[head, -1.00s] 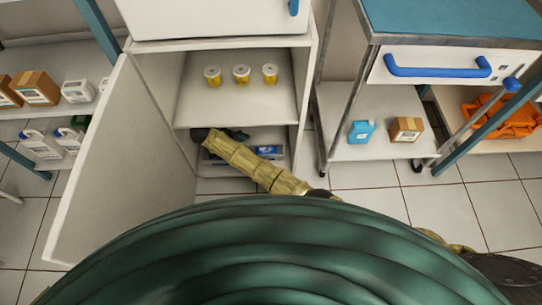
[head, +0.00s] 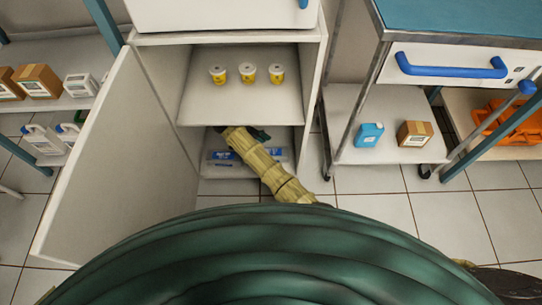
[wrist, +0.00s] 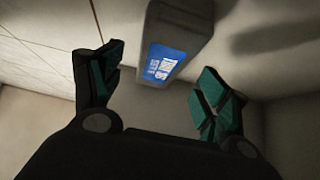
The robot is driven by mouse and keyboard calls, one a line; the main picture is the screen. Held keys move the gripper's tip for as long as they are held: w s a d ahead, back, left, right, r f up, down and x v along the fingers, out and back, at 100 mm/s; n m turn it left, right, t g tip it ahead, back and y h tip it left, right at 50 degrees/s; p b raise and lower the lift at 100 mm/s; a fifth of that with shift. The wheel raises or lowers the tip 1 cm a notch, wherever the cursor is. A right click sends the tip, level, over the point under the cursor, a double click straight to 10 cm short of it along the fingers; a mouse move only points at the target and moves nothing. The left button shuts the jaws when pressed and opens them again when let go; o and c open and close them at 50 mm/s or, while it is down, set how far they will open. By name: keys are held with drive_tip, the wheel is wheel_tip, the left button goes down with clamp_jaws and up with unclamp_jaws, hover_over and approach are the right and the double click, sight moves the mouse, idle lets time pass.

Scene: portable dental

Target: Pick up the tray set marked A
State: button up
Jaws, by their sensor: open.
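A grey tray set (wrist: 178,32) with a blue and white label shows in the wrist view, ahead of and between my fingers. I cannot read a letter on the label. In the head view, a pale tray with blue items (head: 228,155) lies in the cabinet's lower compartment, partly covered by my arm. My gripper (wrist: 160,65) is open and empty, its two green-padded fingers spread apart, and the tray set appears beyond the fingertips. In the head view most of my gripper is hidden under the middle shelf.
The white cabinet's door (head: 110,165) stands open at the left. Several yellow-labelled cups (head: 248,73) stand on the middle shelf (head: 240,105), just above my arm.

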sight(280, 154)
drive_tip(key=b+x, duration=0.1)
drive_tip(key=x, duration=0.3)
drive_tip(key=shift+d+f+b, duration=0.2)
drive_tip(key=shift+f+b, duration=0.1)
drive_tip(key=shift+c, duration=0.2)
drive_tip(key=c, duration=1.3)
drive_tip(key=shift+r, duration=0.1)
